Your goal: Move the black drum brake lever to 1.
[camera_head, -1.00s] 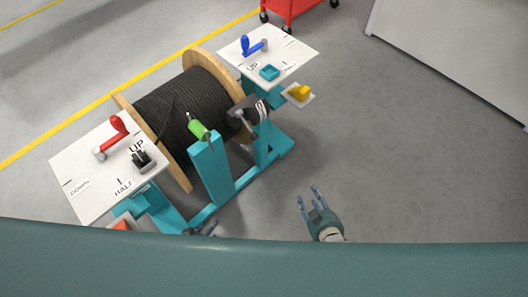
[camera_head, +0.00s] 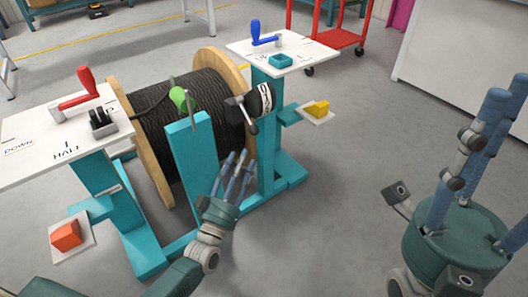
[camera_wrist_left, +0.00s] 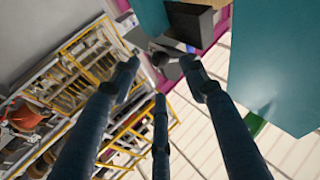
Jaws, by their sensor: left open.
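The black brake drum (camera_head: 261,99) has a white marked band and sits on the teal post right of the cable reel. Its dark lever (camera_head: 250,120) points down and toward the front; the band's numbers are too small to read. My left gripper (camera_head: 236,160) is open and empty, below the lever and apart from it. In the left wrist view its fingers (camera_wrist_left: 160,85) are spread, with a dark grey block (camera_wrist_left: 190,25) beyond them that I cannot identify for sure. My right gripper (camera_head: 490,115) is raised at the right, open and empty.
The cable reel (camera_head: 200,95) stands behind a teal post with a green handle (camera_head: 178,97). Panels carry a red lever (camera_head: 80,95) and a blue lever (camera_head: 262,38). A yellow block (camera_head: 317,108) sits on a small plate near the drum. Floor to the right is clear.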

